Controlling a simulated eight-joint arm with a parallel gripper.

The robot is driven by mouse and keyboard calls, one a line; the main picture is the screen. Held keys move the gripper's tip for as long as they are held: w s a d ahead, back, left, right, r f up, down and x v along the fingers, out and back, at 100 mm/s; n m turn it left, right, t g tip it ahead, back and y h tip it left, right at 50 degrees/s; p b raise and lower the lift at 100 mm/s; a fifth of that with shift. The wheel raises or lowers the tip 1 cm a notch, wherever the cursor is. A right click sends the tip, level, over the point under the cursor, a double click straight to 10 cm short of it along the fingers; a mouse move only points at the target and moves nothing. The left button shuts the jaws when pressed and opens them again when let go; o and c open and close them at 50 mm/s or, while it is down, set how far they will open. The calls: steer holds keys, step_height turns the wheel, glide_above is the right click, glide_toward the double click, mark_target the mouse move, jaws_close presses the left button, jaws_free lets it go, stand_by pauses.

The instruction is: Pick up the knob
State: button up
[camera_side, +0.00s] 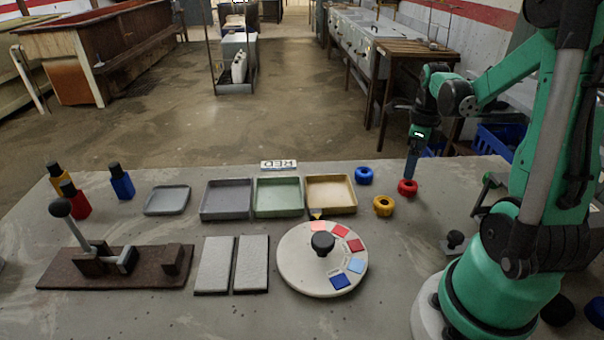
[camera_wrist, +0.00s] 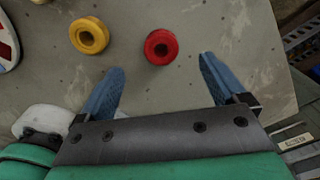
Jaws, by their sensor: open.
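Three round knobs lie on the grey table near its right side: a blue knob (camera_side: 364,175), a red knob (camera_side: 407,187) and a yellow knob (camera_side: 384,206). In the wrist view, the red knob (camera_wrist: 152,48) appears just ahead of the gap between my blue fingers, with the yellow knob (camera_wrist: 80,38) to its left. The blue knob is out of that view. My gripper (camera_side: 411,174) points down close to the red knob, and the height gap is hard to judge. In the wrist view my gripper (camera_wrist: 161,65) is open, with nothing between its fingers.
A round dial (camera_side: 297,272) with a black handle and coloured patches stands left of my base. Behind it are purple, green and tan trays (camera_side: 331,208). A lever on a brown base (camera_side: 150,277), two grey pads (camera_side: 214,264) and several small bottles (camera_side: 122,185) stand further left.

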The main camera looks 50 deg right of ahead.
mark_target(408, 183)
steer(key=shift+d+f, duration=0.1)
steer(key=shift+f, duration=2.75)
jaws_close()
steer(key=shift+r, duration=0.1)
step_height(408, 183, up, 20)
